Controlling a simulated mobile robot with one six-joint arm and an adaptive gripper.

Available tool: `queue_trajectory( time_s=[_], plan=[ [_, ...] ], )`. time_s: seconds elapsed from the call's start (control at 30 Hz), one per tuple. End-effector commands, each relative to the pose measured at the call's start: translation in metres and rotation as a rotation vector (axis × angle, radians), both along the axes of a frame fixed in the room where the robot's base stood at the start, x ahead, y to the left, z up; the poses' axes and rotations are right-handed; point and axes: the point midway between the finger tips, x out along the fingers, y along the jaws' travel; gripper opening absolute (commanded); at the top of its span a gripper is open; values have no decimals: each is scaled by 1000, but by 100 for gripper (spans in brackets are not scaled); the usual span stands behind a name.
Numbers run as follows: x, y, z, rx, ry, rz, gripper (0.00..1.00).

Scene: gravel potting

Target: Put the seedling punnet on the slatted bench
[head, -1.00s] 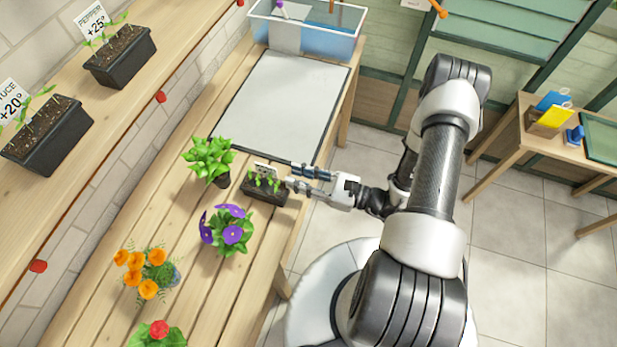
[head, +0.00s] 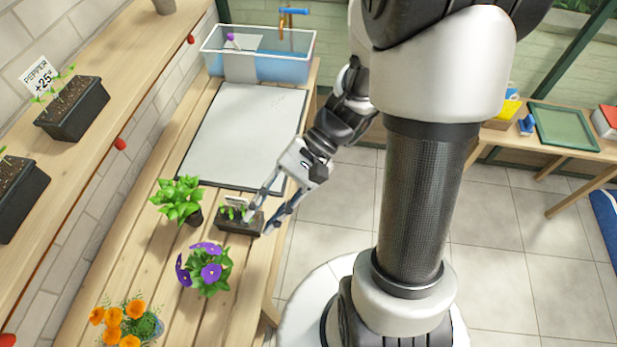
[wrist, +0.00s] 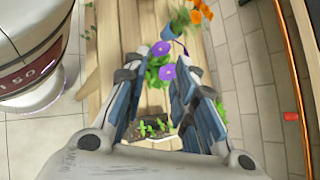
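The seedling punnet (head: 238,224), a small dark tray with green sprouts and a pale label, sits on the slatted bench (head: 216,320), between a leafy green plant and a purple-flowered plant. It also shows in the wrist view (wrist: 152,128), low between the fingers. My gripper (head: 257,227) reaches down at the right end of the punnet. Its two fingers (wrist: 174,70) are spread, one in front of the punnet's right part and one just past its right end. I cannot tell whether a finger touches it.
The leafy plant (head: 178,198) and purple flowers (head: 208,267) stand close by, with orange flowers (head: 122,325) farther forward. A pale mat (head: 243,135) and a blue-tinted tub (head: 262,60) lie behind. Planters (head: 75,108) stand on the left shelf.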

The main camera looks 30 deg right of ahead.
Motion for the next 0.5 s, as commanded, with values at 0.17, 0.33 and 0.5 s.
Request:
queue_trajectory(
  time_s=[0.17, 0.33, 0.5],
  plan=[
    [-26, -8, 31, -260, -207, 220, 25],
    [-42, -25, 58, -506, -429, 384, 25],
    [-48, -44, 88, -733, -668, 494, 25]
  ],
)
